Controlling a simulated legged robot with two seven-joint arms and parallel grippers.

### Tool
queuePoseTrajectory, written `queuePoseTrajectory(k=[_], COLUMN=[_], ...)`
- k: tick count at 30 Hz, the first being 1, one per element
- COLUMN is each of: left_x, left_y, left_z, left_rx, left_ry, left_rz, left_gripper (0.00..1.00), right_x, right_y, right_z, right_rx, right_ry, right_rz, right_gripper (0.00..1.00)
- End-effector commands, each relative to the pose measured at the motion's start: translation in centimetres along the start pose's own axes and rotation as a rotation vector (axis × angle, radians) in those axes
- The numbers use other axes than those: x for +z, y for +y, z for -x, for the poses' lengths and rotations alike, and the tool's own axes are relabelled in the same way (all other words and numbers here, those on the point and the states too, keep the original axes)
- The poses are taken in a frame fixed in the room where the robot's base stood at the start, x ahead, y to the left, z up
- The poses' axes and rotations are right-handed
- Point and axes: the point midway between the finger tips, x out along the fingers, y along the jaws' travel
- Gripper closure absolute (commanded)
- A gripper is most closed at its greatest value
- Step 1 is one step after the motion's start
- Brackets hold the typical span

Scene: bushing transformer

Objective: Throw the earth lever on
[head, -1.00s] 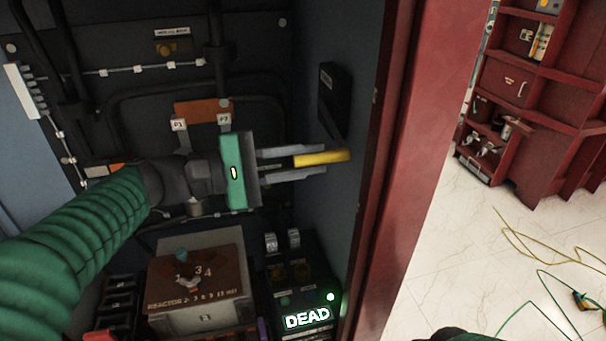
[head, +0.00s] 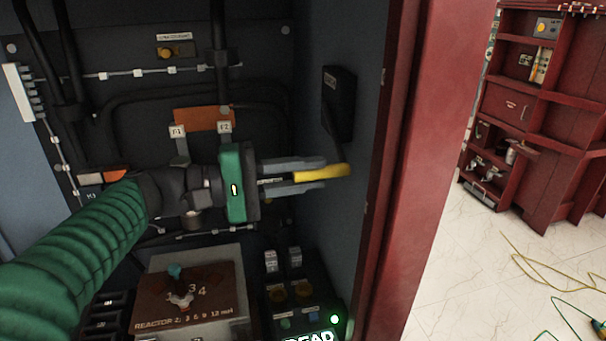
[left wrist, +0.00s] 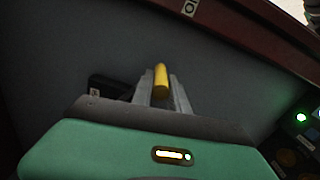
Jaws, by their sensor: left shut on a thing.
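The earth lever has a yellow handle (head: 322,173) that sticks out from a black lever housing (head: 339,105) on the cabinet's right inner wall. In the head view the handle sits below the housing, nearly level, its right end tilted slightly up. My left gripper (head: 312,173) reaches in from the left and is shut on the yellow handle, with one grey finger above and one below. The left wrist view also shows the yellow handle (left wrist: 161,82) between the two fingers (left wrist: 163,92), with the black housing (left wrist: 110,86) to its left. My right gripper is out of view.
A box marked "REACTOR" (head: 190,297) stands below my left arm. Beside it is a black panel with a lit display (head: 308,336) and a green lamp (head: 334,319). A red cabinet frame (head: 415,150) borders the right. Cables (head: 550,262) lie on the floor outside.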

Motion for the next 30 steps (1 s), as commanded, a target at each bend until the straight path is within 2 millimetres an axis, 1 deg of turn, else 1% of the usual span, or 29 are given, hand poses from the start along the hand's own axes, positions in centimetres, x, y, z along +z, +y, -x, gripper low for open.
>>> queuePoseTrajectory(k=[1, 2, 3, 7, 19, 22, 23, 26, 30], left_x=[0.1, 0.1, 0.0, 0.0, 0.0, -0.1, -0.1, -0.1, -0.2], left_y=[-0.4, -0.4, -0.5, -0.4, -0.2, -0.2, -0.2, -0.1, -0.1], left_z=[-0.2, -0.2, -0.2, -0.1, 0.2, 0.7, 1.0, 3.0, 7.0], left_rx=[-0.006, -0.006, -0.007, -0.005, -0.001, -0.001, -0.001, -0.002, -0.002], left_ry=[-0.005, -0.005, -0.005, -0.003, -0.001, 0.001, 0.002, 0.004, 0.005], left_rz=[0.006, 0.006, 0.006, 0.006, 0.004, 0.004, 0.004, 0.004, 0.004], left_gripper=[1.0, 1.0, 0.75, 0.59, 0.59, 0.59, 0.59, 0.59, 0.59], right_x=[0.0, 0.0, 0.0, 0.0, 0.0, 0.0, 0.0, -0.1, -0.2], right_y=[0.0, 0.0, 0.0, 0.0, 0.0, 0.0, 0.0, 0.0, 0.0], right_z=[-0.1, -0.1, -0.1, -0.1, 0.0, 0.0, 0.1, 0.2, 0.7], right_rx=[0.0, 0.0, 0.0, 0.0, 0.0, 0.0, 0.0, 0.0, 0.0], right_ry=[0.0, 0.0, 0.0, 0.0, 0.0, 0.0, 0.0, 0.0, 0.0], right_rz=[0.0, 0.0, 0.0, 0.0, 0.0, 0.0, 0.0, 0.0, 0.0], right_gripper=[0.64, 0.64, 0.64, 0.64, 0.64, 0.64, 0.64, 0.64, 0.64])
